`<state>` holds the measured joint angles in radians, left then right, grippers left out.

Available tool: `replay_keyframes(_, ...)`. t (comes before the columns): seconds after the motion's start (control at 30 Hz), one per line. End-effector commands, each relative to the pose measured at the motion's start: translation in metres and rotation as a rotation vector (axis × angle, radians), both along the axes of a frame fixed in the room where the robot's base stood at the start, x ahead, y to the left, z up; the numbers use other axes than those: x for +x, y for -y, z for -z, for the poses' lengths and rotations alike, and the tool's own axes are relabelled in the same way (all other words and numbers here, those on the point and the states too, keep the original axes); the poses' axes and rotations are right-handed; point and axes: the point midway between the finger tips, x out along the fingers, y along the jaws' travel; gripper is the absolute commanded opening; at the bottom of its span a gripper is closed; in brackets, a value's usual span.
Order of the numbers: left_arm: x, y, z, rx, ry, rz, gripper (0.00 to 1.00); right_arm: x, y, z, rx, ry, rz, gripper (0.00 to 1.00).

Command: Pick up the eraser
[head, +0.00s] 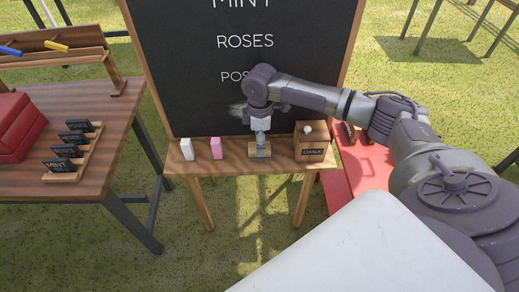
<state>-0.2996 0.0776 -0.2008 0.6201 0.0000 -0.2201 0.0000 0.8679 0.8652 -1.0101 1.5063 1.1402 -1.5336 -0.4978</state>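A low wooden ledge (230,168) stands in front of a black chalkboard (190,85). A small brown wooden block, which looks like the eraser (252,153), lies on the ledge between a pink piece and a chalk box. My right gripper (262,150) points down at the block, with its fingers over the block's middle and hiding part of it. The fingers look narrow from here, and I cannot tell whether they are closed on the block. The block appears to rest on the ledge. My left gripper is not in view.
A white block (187,149) and a pink block (216,148) stand left of the eraser. A wooden box marked CHALK (312,142) stands close on its right. A table (90,180) with small labelled signs is at the left. A red surface (362,165) lies at the right.

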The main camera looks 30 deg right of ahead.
Motion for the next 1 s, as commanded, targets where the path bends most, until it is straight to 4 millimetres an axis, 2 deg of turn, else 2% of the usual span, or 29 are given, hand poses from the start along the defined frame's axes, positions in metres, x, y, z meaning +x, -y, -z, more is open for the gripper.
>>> replay_keyframes(0.2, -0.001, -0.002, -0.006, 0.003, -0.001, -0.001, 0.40, 0.000, -0.001, 0.029, 0.000, -0.001, -0.001, 0.77)
replay_keyframes(0.5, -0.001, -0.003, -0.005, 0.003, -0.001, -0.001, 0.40, 0.000, -0.001, 0.033, -0.001, 0.001, -0.001, 0.75)
replay_keyframes(0.87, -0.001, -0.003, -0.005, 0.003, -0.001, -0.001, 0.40, 0.001, -0.001, 0.033, -0.001, 0.001, -0.001, 0.15)
replay_keyframes(0.9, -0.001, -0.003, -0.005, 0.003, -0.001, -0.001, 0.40, 0.001, -0.001, 0.033, -0.001, 0.002, -0.001, 0.12)
replay_keyframes(1.0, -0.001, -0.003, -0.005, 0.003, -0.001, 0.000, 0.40, 0.001, -0.001, 0.032, -0.001, 0.002, -0.001, 0.12)
